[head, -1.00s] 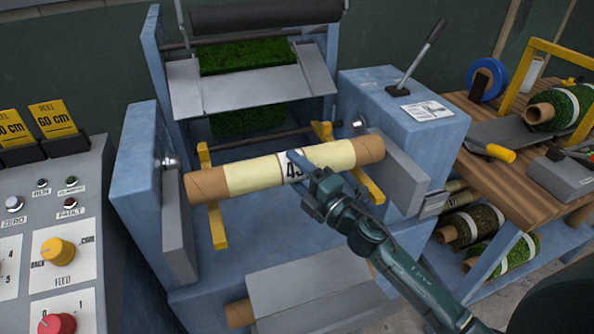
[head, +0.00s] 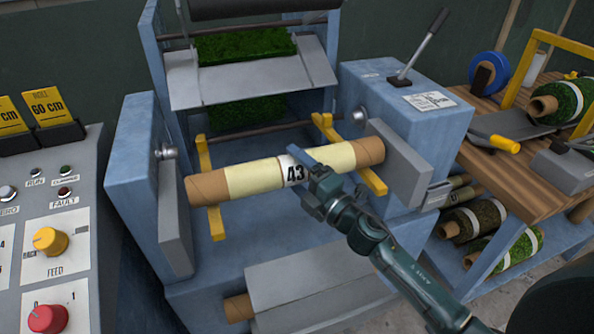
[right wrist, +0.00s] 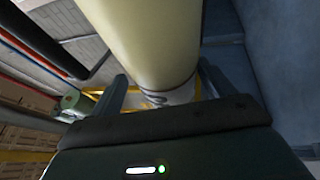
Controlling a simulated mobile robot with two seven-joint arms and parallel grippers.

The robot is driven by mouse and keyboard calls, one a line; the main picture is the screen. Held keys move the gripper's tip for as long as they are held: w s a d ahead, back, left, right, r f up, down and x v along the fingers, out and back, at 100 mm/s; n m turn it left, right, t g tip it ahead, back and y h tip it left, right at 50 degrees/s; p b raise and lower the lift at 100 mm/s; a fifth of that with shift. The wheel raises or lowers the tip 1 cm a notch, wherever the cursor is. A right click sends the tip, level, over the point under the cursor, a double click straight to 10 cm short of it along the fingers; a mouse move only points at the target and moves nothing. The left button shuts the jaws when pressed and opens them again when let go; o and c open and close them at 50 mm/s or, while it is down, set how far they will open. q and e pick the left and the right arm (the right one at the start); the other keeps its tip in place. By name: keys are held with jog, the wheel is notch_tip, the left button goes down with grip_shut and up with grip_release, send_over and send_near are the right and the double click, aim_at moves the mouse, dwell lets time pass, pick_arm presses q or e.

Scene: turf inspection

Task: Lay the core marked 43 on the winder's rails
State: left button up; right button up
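The core marked 43 (head: 252,176) is a pale yellow tube with brown ends and a white number band. It lies across the winder's two yellow rails (head: 216,221), between the side plates, tilted up to the right in the picture. My right gripper (head: 303,168) is at the number band, its fingers on either side of the tube. In the right wrist view the core (right wrist: 155,40) passes between the fingers (right wrist: 160,88), with a small gap showing at the left one; the gripper looks open around it. My left gripper is not in view.
The winder's blue side housings (head: 137,180) flank the core closely, with a lever (head: 425,48) on the right one. A control panel (head: 60,220) stands left. A wooden bench (head: 510,185) with turf rolls stands right.

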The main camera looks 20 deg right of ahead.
jog(key=shift+f, duration=0.2)
jog(key=shift+s+d, duration=0.1)
jog(key=shift+s, duration=0.1)
pick_arm(q)
jog(key=b, duration=0.1)
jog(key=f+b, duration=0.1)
jog(key=b, duration=0.1)
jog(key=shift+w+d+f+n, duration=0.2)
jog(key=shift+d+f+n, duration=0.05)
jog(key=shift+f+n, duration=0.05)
pick_arm(e)
jog(key=v, duration=1.2)
jog(key=shift+s+d, duration=0.1)
jog(key=shift+s, duration=0.25)
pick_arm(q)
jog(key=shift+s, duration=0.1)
pick_arm(e)
jog(key=shift+s, duration=0.1)
